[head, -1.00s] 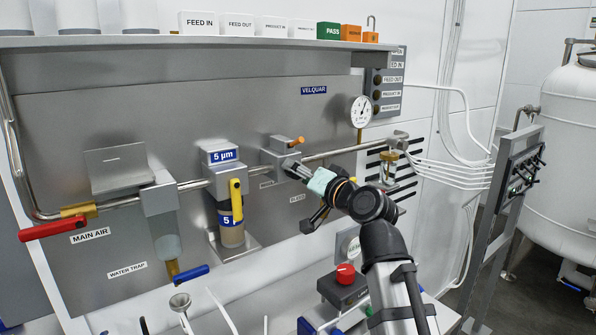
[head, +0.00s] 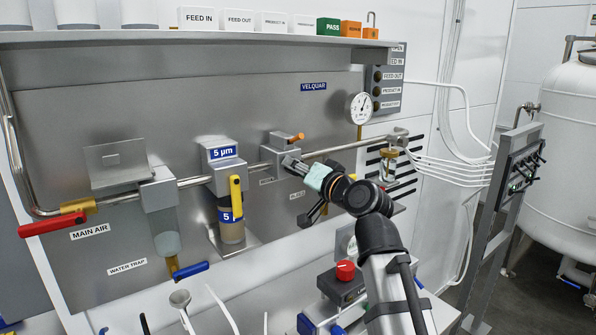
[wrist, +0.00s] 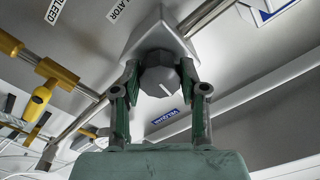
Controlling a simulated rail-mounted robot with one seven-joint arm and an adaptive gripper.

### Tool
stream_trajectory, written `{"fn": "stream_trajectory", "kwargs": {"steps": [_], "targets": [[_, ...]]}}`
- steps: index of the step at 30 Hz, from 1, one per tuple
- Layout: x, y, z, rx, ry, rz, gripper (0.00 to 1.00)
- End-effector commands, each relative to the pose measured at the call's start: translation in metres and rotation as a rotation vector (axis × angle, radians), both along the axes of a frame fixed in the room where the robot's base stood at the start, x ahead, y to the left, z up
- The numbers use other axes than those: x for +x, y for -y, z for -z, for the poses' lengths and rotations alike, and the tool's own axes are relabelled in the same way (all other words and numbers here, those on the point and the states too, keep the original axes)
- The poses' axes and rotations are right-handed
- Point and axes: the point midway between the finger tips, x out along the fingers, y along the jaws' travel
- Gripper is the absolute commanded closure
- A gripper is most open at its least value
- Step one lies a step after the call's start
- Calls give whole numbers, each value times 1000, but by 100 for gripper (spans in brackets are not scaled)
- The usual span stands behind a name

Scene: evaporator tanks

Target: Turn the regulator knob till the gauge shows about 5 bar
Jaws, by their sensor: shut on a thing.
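The regulator is a grey block (head: 281,146) on the pipe, with an orange part on top. Its dark grey knob (wrist: 160,77) with a white mark shows in the wrist view, under the block. My gripper (wrist: 160,84) is shut on the knob, one finger on each side. In the head view my gripper (head: 297,166) meets the front of the regulator and hides the knob. The round white gauge (head: 360,108) stands on a brass stem to the right of the regulator; its needle shows but the reading is too small to tell.
To the left are a filter with a yellow handle (head: 236,197), a water trap (head: 166,243) with a blue lever, and a red main air handle (head: 53,225). A red button box (head: 345,271) sits below my arm. The pipe runs on right of the regulator.

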Motion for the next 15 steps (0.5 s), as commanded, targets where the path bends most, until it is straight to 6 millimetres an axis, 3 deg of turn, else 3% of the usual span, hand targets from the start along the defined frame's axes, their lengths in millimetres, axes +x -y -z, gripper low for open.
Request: {"fn": "stream_trajectory", "kwargs": {"steps": [15], "targets": [[2, 0, 3, -245, 195, 0, 92]]}}
